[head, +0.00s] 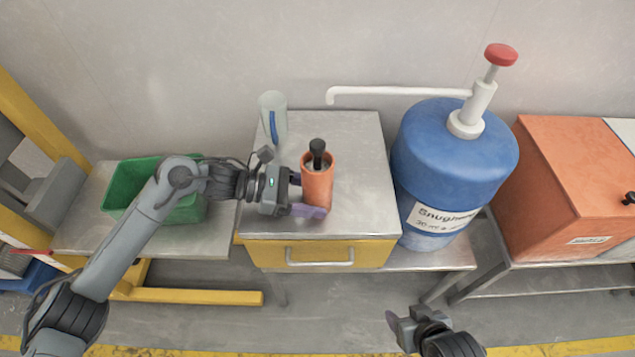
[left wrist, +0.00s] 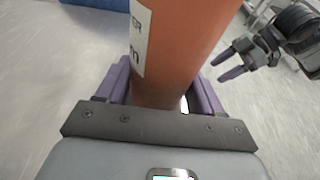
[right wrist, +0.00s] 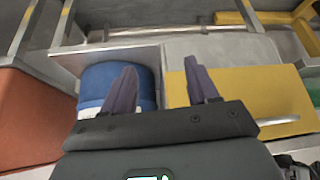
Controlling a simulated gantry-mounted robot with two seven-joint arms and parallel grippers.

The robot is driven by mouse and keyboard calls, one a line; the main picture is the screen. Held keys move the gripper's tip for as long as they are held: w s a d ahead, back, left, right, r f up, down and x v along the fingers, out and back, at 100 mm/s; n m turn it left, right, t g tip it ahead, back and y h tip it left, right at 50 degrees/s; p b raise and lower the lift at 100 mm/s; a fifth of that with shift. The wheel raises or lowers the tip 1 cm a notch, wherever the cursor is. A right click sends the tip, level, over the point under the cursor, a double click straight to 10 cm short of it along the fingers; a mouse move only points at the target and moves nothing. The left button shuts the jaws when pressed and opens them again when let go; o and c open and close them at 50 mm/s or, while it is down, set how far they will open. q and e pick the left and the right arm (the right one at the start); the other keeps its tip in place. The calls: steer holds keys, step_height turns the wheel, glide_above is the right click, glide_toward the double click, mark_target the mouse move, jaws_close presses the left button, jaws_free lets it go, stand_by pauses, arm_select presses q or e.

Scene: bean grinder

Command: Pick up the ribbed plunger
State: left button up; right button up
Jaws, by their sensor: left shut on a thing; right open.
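A black knobbed piece, likely the plunger (head: 317,150), stands up out of the open top of an orange cylinder (head: 317,185). Its lower part is hidden inside, and I cannot make out ribs. My left gripper (head: 310,211) is shut around the lower part of the orange cylinder, which also shows between its purple fingers in the left wrist view (left wrist: 175,50). The cylinder is upright over the front of the grey cabinet top; I cannot tell if it touches. My right gripper (head: 402,325) is open and empty, low in front; its fingers show apart in the right wrist view (right wrist: 160,90).
A pale cup with blue (head: 272,112) stands at the cabinet's back left. A blue drum (head: 455,165) with a red-topped pump and long white spout is right of the cabinet (head: 365,165). A green bin (head: 125,185) is left. An orange box (head: 570,180) is far right.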

steer(key=w+a+r+t+y, duration=0.1)
steer(key=w+a+r+t, duration=0.15)
steer(key=w+r, duration=0.3)
steer(key=w+a+r+n+t+y, duration=0.1)
steer(key=w+a+r+t, duration=0.1)
steer(key=w+a+r, duration=0.3)
steer(key=w+r+t+y, duration=0.1)
steer(key=w+r+t, duration=0.2)
steer(key=r, duration=0.4)
steer(key=n+g+y, duration=0.2)
steer(key=n+y, duration=0.5)
steer(key=y, duration=0.3)
glide_toward(321, 156)
steer(key=shift+n+g, duration=0.25)
steer(key=shift+n, duration=0.05)
steer(key=x, duration=0.6)
steer(key=shift+w+r, duration=0.15)
steer(key=shift+x, duration=3.15)
jaws_close()
